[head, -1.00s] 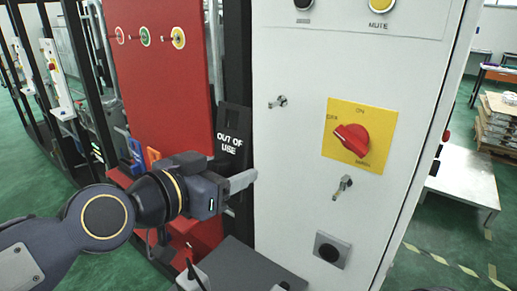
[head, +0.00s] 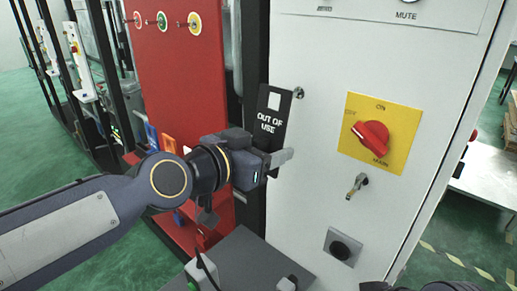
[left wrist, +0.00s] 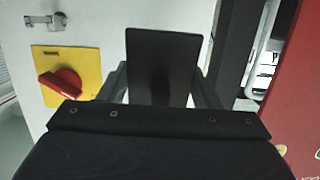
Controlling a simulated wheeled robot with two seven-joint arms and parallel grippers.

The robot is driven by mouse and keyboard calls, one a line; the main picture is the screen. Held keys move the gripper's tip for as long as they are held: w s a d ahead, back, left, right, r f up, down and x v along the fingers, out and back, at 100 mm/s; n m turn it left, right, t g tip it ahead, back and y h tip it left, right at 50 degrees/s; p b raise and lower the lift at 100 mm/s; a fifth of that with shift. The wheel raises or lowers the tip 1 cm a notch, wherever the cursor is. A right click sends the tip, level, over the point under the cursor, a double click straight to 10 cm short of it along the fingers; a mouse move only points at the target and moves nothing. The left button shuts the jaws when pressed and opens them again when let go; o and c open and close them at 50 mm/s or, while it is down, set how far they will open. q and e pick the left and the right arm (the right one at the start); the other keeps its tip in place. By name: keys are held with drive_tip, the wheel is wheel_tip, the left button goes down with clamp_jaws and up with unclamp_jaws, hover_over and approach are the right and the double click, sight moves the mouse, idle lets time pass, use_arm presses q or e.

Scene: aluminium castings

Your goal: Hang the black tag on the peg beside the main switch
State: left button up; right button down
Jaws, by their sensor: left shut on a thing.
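The black tag (head: 269,120) reads OUT OF USE and has a square hole near its top. My left gripper (head: 281,160) is shut on its lower part and holds it roughly upright. In the left wrist view the tag (left wrist: 162,65) stands between the two fingers. The main switch (head: 371,135) is a red knob on a yellow plate, also at left in the left wrist view (left wrist: 62,82). A metal peg (head: 298,92) left of the switch shows just right of the tag's upper edge. The hole shows no peg through it.
The pale cabinet front (head: 318,150) carries a second metal fitting (head: 356,185) below the switch and a dark round socket (head: 342,246). A red board (head: 180,90) with small round tags stands at left. A dark post (head: 254,60) lies between board and cabinet.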

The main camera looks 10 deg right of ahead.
use_arm(q)
drive_tip(key=shift+r+x, duration=0.1)
drive_tip(key=shift+x, duration=0.8)
drive_tip(key=shift+r+x, duration=0.15)
drive_tip(key=shift+x, duration=0.75)
drive_tip(key=shift+w+d+f, duration=0.5)
drive_tip(key=shift+d, duration=0.15)
drive_tip(key=o, duration=1.1)
drive_tip(key=shift+c, duration=0.2)
